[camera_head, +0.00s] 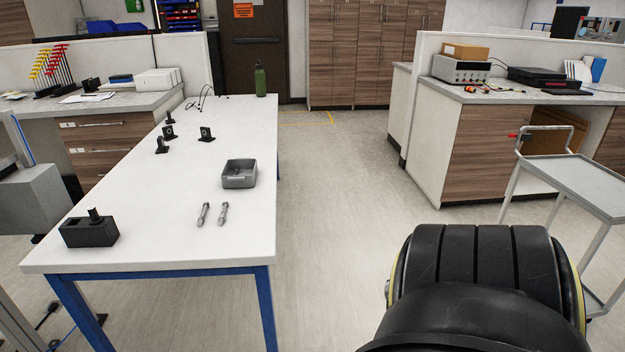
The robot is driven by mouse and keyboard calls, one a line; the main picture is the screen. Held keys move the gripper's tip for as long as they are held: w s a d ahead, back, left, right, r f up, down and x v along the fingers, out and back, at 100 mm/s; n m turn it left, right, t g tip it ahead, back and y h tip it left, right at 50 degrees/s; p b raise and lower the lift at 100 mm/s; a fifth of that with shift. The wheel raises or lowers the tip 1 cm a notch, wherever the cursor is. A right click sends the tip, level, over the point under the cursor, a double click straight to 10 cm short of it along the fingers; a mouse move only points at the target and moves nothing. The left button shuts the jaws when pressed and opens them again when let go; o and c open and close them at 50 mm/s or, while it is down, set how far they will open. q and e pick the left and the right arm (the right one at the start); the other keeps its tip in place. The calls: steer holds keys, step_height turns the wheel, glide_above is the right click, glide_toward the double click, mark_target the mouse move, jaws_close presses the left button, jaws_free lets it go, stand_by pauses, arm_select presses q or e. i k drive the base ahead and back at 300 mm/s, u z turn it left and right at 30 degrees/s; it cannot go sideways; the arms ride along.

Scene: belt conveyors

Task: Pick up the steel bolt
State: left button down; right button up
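Two steel bolts lie side by side on the white table (150,240), near its right edge: the left steel bolt (203,214) and the right steel bolt (223,214). They are apart from each other and both lie lengthwise, pointing away from me. Neither of my grippers shows in the head view, and nothing touches the bolts. A large black rounded part at the bottom right looks like a link of my own arm.
A grey bin (239,182) with small items inside stands behind the bolts. A black block (90,232) with an upright peg sits at the front left. Several black brackets (207,134) and a green bottle (260,80) stand farther back. A grey cart (585,185) is at the right.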

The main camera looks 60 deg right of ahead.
mark_target(221, 217)
steer(key=z, duration=0.85)
steer(key=i, duration=0.5)
